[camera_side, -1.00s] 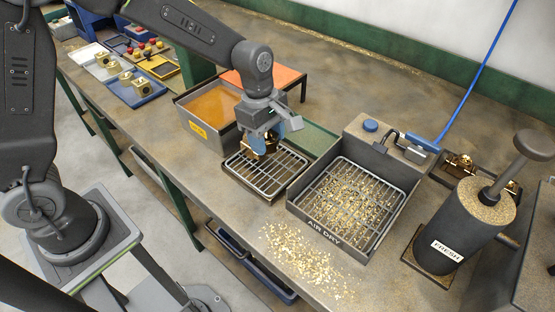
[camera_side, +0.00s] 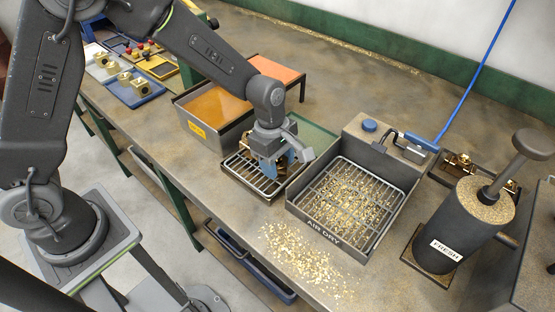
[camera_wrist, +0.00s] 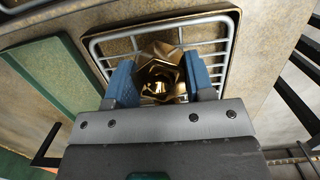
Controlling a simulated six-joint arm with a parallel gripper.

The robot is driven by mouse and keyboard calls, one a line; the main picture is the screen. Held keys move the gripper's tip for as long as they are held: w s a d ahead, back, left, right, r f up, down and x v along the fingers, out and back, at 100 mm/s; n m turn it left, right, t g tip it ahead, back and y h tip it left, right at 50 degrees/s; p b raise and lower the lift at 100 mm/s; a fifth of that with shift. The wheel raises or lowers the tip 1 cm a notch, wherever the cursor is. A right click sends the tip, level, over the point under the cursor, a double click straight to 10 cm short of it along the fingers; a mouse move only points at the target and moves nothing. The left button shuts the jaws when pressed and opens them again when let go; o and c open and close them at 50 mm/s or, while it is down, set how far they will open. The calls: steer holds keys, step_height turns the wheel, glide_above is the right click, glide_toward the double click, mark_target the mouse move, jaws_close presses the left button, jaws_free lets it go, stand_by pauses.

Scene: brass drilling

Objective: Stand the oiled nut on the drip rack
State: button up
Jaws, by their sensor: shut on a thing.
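In the wrist view my gripper (camera_wrist: 160,85) has its blue jaws shut on a shiny brass nut (camera_wrist: 158,75), with its hole facing the camera. The wire drip rack (camera_wrist: 215,50) lies below and around the nut. In the side view my gripper (camera_side: 268,170) points down over the drip rack (camera_side: 238,172), toward its right part. The nut is mostly hidden there behind the jaws and wrist. I cannot tell whether the nut touches the rack bars.
An oil tank (camera_side: 210,110) stands behind the rack. The air-dry tray (camera_side: 300,205) is close on the right, with brass chips (camera_side: 300,255) in front. A FRESH canister (camera_side: 455,235) stands far right. Other brass nuts (camera_side: 140,87) sit on a blue tray at the back left.

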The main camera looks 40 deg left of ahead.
steer(key=o, duration=1.2)
steer(key=s+a+r+m+t, duration=0.1)
steer(key=s+a+r+m, duration=0.15)
steer(key=r, duration=0.65)
steer(key=s+a+r+m+t, duration=0.1)
steer(key=s+a+r+m, duration=0.15)
steer(key=r, duration=0.65)
steer(key=s+a+r+m+t, duration=0.1)
steer(key=s+a+m, duration=0.1)
steer(key=s+m, duration=0.2)
steer(key=s+a+m+t+y, duration=0.1)
steer(key=s+a+m, duration=0.2)
steer(key=s+m, duration=0.1)
steer(key=s+a+r+m+t, duration=0.1)
steer(key=s+a+m, duration=0.1)
steer(key=s+m, duration=0.3)
steer(key=shift+s+a+r+t+y, duration=0.3)
steer(key=shift+s+y, duration=0.1)
steer(key=shift+s, duration=0.2)
steer(key=shift+d, duration=0.1)
